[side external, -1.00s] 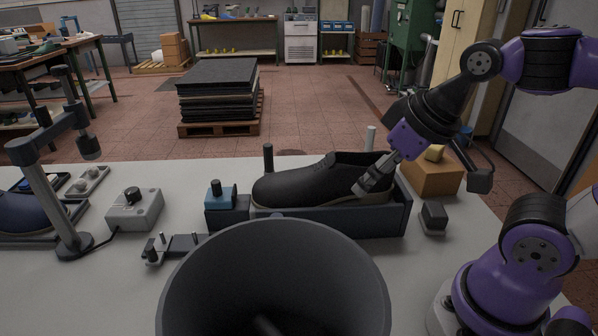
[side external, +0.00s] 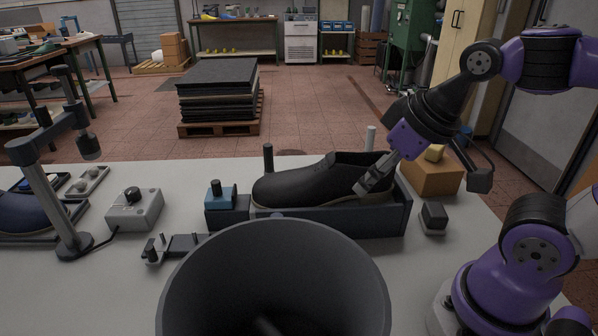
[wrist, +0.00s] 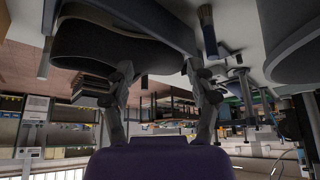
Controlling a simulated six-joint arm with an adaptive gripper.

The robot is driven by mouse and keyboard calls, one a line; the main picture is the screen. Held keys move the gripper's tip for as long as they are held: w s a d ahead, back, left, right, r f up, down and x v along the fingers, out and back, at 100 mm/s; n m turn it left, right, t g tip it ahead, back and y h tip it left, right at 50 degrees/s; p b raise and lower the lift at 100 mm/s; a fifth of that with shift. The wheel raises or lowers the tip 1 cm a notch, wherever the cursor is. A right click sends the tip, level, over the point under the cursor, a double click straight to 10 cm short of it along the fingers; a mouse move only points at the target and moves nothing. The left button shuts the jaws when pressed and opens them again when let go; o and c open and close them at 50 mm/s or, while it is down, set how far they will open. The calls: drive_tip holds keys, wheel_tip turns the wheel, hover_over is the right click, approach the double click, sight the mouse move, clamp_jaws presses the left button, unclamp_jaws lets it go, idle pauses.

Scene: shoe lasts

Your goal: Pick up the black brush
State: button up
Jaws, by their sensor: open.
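My gripper (side external: 364,188) is open and empty. In the side view it overlaps the heel end of the black shoe; contact cannot be told. Both fingers show apart in the wrist view (wrist: 158,68).
The black shoe (side external: 305,183) lies in a dark tray (side external: 345,221). A large grey bin (side external: 185,295) stands in front, a faint stick inside. A blue-topped block (side external: 220,196) and grey control box (side external: 135,210) stand left. An orange box (side external: 430,179) is behind the tray's right end.

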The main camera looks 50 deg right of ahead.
drive_tip(key=w+d+r, duration=0.1)
drive_tip(key=w, duration=0.4)
drive_tip(key=w+n, duration=0.1)
drive_tip(key=w, duration=0.4)
drive_tip(key=w+d+r+n, duration=0.1)
drive_tip(key=w, duration=0.4)
drive_tip(key=shift+w+d+r+g+y, duration=0.25)
drive_tip(key=shift+d+r+g+y, duration=0.05)
drive_tip(key=shift+r+g+y, duration=0.1)
drive_tip(key=n, duration=0.1)
approach(270, 171)
drive_tip(key=shift+y, duration=0.3)
drive_tip(key=x, duration=0.2)
drive_tip(key=w+x, duration=0.1)
drive_tip(key=x, duration=0.2)
drive_tip(key=d+x, duration=0.1)
drive_tip(key=x, duration=0.2)
drive_tip(key=shift+w, duration=0.3)
drive_tip(key=shift+g, duration=0.3)
clamp_jaws()
